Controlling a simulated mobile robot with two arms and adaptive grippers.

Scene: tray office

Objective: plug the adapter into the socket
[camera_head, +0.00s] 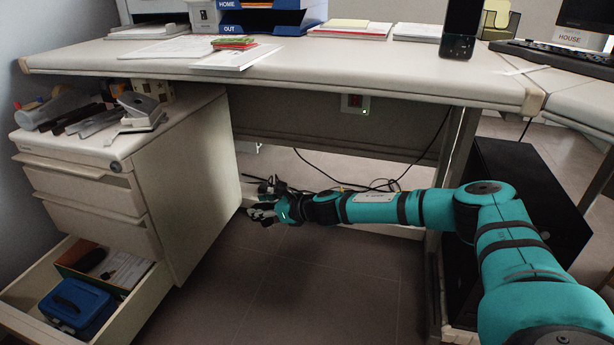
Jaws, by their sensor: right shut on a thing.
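My right gripper (262,204) is under the desk, next to the drawer cabinet, low near the floor. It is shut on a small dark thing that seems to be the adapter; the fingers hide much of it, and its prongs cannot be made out. A small wall plate (355,104) with a red switch and a green light, which looks like the socket, is on the panel under the desktop. It is above and to the right of the gripper, well apart from it. My left gripper is out of view.
The desktop (420,75) overhangs the space. The drawer cabinet (185,165) stands left of the gripper, its bottom drawer (22,290) open. Black cables (335,178) run behind my right arm. A black computer case (530,190) stands at right. The floor (290,285) in front is clear.

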